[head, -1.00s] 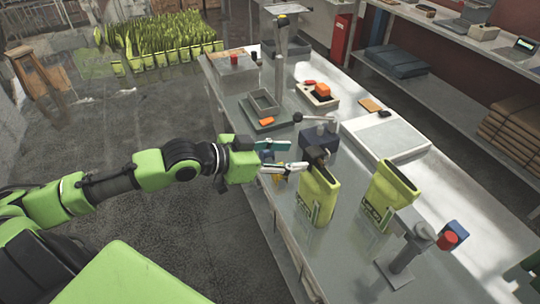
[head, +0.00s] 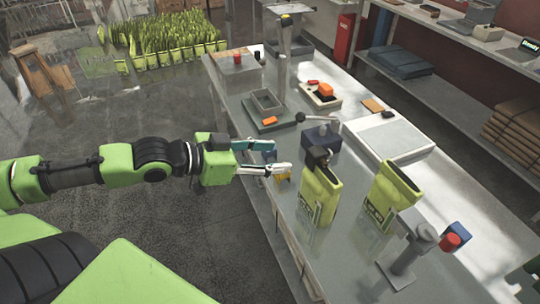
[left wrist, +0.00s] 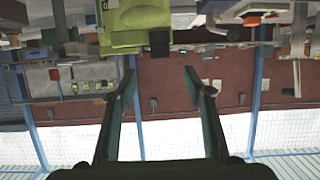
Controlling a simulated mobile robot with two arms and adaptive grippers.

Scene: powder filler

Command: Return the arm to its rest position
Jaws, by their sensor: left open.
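My left gripper (head: 272,158) reaches in from the left in the head view, over the near edge of the workbench. Its two fingers are spread with nothing between them. The left wrist view shows the same gripper (left wrist: 160,82) with both fingers apart and empty. A green pouch (left wrist: 135,22) shows at the top of that view, beyond the fingertips. My right gripper is not in view.
Green pouches fill a rack (head: 165,50) on the floor at the back.

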